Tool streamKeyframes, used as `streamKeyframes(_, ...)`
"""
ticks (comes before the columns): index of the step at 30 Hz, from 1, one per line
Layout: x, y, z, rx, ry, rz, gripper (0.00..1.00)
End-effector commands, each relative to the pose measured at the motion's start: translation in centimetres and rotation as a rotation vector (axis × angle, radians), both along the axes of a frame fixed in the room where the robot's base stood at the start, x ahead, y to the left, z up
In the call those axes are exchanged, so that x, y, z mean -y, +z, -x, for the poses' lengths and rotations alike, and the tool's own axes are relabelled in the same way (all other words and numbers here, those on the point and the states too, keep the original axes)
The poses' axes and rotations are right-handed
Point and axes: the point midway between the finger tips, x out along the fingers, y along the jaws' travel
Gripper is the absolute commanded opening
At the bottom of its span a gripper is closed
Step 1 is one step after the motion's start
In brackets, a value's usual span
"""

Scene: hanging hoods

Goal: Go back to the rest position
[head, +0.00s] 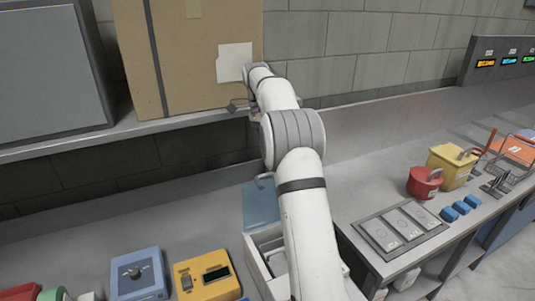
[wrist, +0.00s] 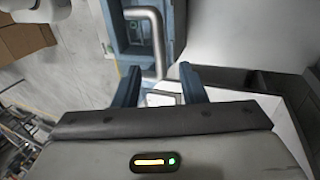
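In the wrist view my gripper (wrist: 157,78) has its two dark blue fingers spread apart, with nothing held between them. Beyond the fingers a bent silver bar (wrist: 157,45) stands in front of a blue frame, and I cannot tell how far it is from the fingertips. A small pale flat piece shows low between the fingers. In the head view my white arm stretches up from the bottom middle, over the bench, towards the shelf with the cardboard box (head: 185,60). The fingers are not clear there, mostly hidden by the arm.
A grey cabinet (head: 48,70) stands on the shelf (head: 90,140) at left. Below, the bench holds a blue box (head: 137,274), a yellow meter (head: 206,275) and a white bin (head: 262,262) beside my arm. At right are a red pot (head: 423,184) and a yellow container (head: 450,167).

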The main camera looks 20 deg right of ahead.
Motion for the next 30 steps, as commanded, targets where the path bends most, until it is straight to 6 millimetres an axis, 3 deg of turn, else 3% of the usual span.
streamKeyframes(17, -0.5, 0.6, 0.8, 0.023, 0.048, -0.013, 0.38)
streamKeyframes(23, -2.3, 2.0, 4.1, 0.100, 0.234, -0.061, 0.38)
streamKeyframes(30, -4.7, 2.8, 9.7, 0.203, 0.504, -0.110, 0.38)
